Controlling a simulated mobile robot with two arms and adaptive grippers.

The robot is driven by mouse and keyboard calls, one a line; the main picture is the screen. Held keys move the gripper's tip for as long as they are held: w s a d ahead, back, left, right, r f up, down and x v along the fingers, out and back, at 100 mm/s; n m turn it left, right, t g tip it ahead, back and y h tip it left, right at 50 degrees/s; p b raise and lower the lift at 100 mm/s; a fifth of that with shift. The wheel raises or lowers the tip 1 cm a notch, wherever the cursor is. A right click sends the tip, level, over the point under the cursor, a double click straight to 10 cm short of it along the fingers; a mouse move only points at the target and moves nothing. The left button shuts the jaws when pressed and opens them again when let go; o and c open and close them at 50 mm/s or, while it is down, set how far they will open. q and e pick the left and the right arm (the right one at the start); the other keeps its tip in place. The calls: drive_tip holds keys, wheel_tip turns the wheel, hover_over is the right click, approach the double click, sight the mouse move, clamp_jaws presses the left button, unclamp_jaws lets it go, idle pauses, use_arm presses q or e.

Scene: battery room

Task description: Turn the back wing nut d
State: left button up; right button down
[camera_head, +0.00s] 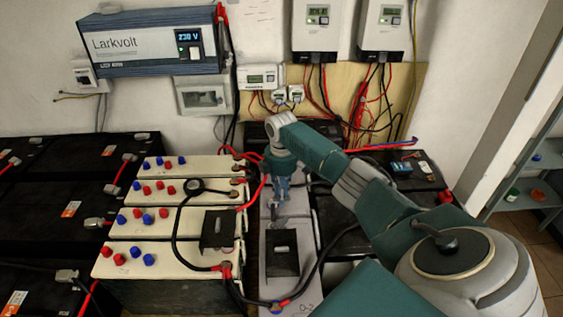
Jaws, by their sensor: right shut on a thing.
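My right arm reaches in from the right, and its gripper (279,201) points down over the back part of a long grey battery (275,222). The right gripper is shut on a small part there, which I take for the back wing nut; the fingers hide it. Nearer the front of the same battery, a black plate (283,264) carries a small silver piece (282,249). My left gripper does not show.
White batteries with red and blue caps (128,258) stand close on the left, one with another black plate (214,239). Black batteries (421,170) are on the right. Red and black cables (318,250) run around the gripper. A Larkvolt inverter (140,45) hangs on the wall.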

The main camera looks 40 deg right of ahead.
drive_tip(key=c, duration=1.9)
unclamp_jaws()
drive_tip(key=shift+r, duration=0.1)
drive_tip(key=shift+c, duration=0.2)
drive_tip(key=shift+r, duration=0.1)
wheel_tip(320, 180, up, 12)
